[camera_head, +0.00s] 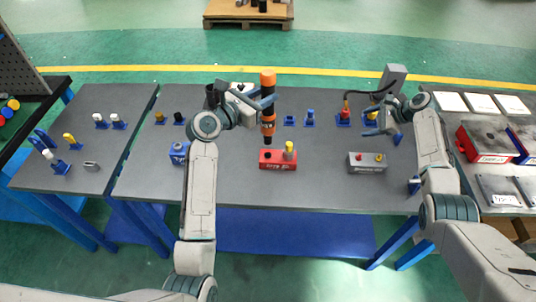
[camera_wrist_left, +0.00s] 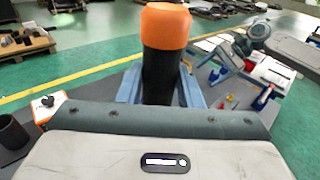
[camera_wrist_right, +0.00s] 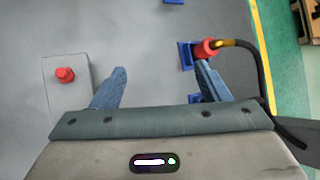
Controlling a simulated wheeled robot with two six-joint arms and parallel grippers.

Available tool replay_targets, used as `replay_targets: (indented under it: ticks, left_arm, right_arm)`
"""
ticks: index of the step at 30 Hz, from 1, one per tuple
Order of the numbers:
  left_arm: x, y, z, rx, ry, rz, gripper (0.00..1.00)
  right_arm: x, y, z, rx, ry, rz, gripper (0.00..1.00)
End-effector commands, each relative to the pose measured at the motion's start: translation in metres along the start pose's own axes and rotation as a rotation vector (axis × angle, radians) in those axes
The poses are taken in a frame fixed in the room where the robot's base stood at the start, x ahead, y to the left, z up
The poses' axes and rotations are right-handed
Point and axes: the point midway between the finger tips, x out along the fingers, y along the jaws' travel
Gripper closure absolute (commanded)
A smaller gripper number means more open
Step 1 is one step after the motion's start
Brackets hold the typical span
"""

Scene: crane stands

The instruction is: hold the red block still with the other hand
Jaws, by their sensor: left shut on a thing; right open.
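The red block (camera_head: 272,165) lies on the dark grey table, with a yellow-topped peg (camera_head: 289,151) at its right end. My left gripper (camera_head: 266,101) is shut on an upright orange-and-black tool (camera_head: 268,82). The tool's lower end is just above or at the block's left part; I cannot tell if they touch. The tool also fills the middle of the left wrist view (camera_wrist_left: 165,60). My right gripper (camera_head: 384,132) is open and empty above the table, well right of the red block. In the right wrist view its fingers (camera_wrist_right: 161,80) are apart, and the red block is not seen.
A grey block (camera_head: 362,167) with red and yellow knobs lies right of the red block. A red tool with a black cable (camera_head: 345,113) stands in a blue holder behind. Small blue holders (camera_head: 309,119) line the back. Table between the two blocks is clear.

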Motion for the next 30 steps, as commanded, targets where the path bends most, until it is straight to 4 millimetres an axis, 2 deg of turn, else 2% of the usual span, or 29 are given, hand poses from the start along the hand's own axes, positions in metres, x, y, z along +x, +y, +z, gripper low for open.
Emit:
replay_targets:
  ticks: [1,6,12,18,25,30]
  left_arm:
    - [0.0,0.0,0.003,0.001,-0.005,0.001,1.0]
    - [0.0,0.0,0.003,0.001,-0.005,0.001,1.0]
    - [0.0,0.0,0.003,0.001,-0.006,0.001,1.0]
    - [0.0,0.0,0.003,0.001,-0.006,0.001,1.0]
    - [0.0,0.0,0.003,0.001,-0.006,0.001,1.0]
    - [0.0,0.0,0.003,0.001,-0.005,0.001,1.0]
  right_arm:
    - [0.015,0.008,0.018,0.027,-0.042,0.026,0.31]
    - [0.054,0.046,0.066,0.112,-0.165,0.139,0.31]
    - [0.083,0.094,0.104,0.174,-0.268,0.275,0.31]
    - [0.095,0.12,0.124,0.203,-0.322,0.351,0.31]
    - [0.105,0.129,0.131,0.211,-0.335,0.369,0.31]
    - [0.122,0.135,0.139,0.209,-0.334,0.37,0.31]
